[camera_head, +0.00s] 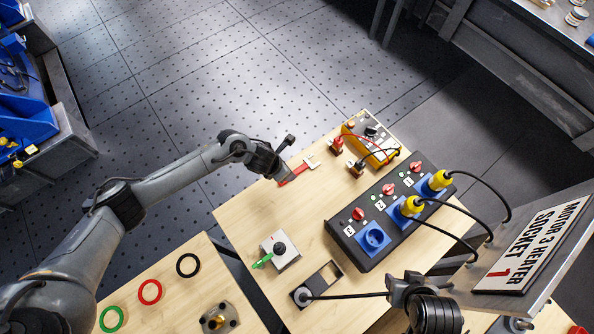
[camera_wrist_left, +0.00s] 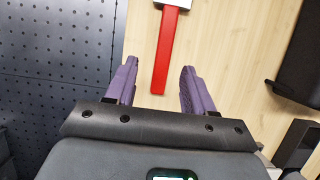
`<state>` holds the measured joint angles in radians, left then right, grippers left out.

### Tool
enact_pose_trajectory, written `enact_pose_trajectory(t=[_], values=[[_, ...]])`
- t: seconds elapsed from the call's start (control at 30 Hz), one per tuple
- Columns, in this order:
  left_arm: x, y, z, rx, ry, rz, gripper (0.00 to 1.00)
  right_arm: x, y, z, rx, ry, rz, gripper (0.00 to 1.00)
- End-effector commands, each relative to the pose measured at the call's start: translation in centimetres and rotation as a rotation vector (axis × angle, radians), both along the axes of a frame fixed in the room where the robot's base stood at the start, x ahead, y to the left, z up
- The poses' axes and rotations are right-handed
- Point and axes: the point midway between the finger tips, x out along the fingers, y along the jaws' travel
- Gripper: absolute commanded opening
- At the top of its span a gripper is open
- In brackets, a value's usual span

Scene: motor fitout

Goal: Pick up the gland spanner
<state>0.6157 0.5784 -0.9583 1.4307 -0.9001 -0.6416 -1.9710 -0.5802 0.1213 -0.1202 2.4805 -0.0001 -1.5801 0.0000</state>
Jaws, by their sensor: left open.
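The gland spanner (camera_head: 297,173), with a red handle and a pale metal jaw, lies on the wooden bench near its far left edge. My left gripper (camera_head: 286,158) is above the handle end and partly hides it in the head view. In the left wrist view, my left gripper's purple fingers (camera_wrist_left: 158,85) are open and apart. The red handle (camera_wrist_left: 163,55) ends between the fingertips, nearer the left one, with no visible contact. My right gripper (camera_head: 395,290) is low at the right, beside a dark rod; its fingers are not clear.
A black socket box (camera_head: 345,232) with blue sockets and yellow plugs stands right of centre. A yellow-sided meter (camera_head: 385,150) with leads is behind it. A grey switch box (camera_head: 287,257) with a green lever stands in front. A sign panel (camera_head: 530,245) rises at the right.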

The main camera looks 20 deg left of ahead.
Motion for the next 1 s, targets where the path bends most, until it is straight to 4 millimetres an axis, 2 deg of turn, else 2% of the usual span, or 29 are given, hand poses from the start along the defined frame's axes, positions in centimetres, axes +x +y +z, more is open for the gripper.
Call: enact_pose_trajectory(t=[0.3, 0.67, 1.0], values=[[0.7, -1.1, -3.7, 0.000, 0.002, 0.003, 0.53, 0.0, -0.1, 0.3, -0.004, -0.001, 0.002, 0.43], [1.0, -1.3, -4.3, 0.000, 0.000, 0.001, 0.53, 0.0, 0.0, 0.3, -0.001, 0.000, 0.001, 0.43], [1.0, -1.3, -4.3, 0.000, 0.000, 0.001, 0.03, 0.0, 0.1, 0.3, 0.005, 0.001, -0.004, 0.43]])
